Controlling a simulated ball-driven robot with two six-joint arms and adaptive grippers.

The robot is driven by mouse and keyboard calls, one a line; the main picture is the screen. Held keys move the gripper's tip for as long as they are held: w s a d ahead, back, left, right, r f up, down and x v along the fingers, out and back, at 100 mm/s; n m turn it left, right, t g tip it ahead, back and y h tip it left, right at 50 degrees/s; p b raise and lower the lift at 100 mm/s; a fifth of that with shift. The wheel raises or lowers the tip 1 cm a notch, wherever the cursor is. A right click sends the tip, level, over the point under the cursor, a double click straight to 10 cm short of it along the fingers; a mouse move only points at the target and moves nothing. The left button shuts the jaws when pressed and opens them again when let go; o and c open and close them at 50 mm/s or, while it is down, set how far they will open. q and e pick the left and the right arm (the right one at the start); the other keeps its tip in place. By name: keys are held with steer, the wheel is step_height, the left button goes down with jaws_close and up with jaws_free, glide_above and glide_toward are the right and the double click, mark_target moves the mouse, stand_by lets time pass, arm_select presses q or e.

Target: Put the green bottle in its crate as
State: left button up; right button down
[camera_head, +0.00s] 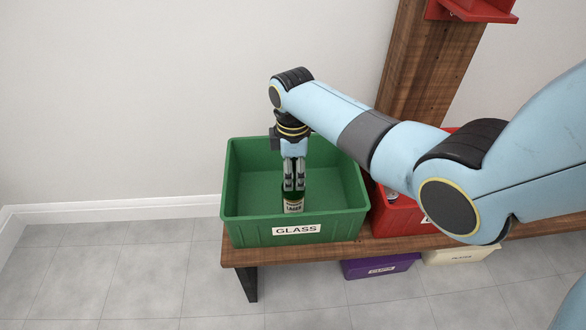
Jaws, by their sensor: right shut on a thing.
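The green bottle (293,205) has a pale label with dark lettering and is inside the green crate (296,231), which is labelled GLASS. My right gripper (293,186) points down into the crate and is shut on the upper part of the bottle. The bottle looks upright, near the crate's front wall. Its lower end is hidden behind that wall, so I cannot tell whether it touches the crate floor. My left gripper is not in view.
The green crate stands at the left end of a wooden bench (330,249). A red crate (396,219) sits right beside it, partly behind my right arm. A purple crate (378,268) and a cream crate (461,256) are below the bench. A wooden post (428,62) rises behind.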

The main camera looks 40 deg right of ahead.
steer(key=c, duration=0.6)
jaws_free()
steer(key=shift+c, duration=0.2)
step_height(320, 180, up, 13)
steer(key=p, duration=0.4)
steer(key=shift+r, duration=0.1)
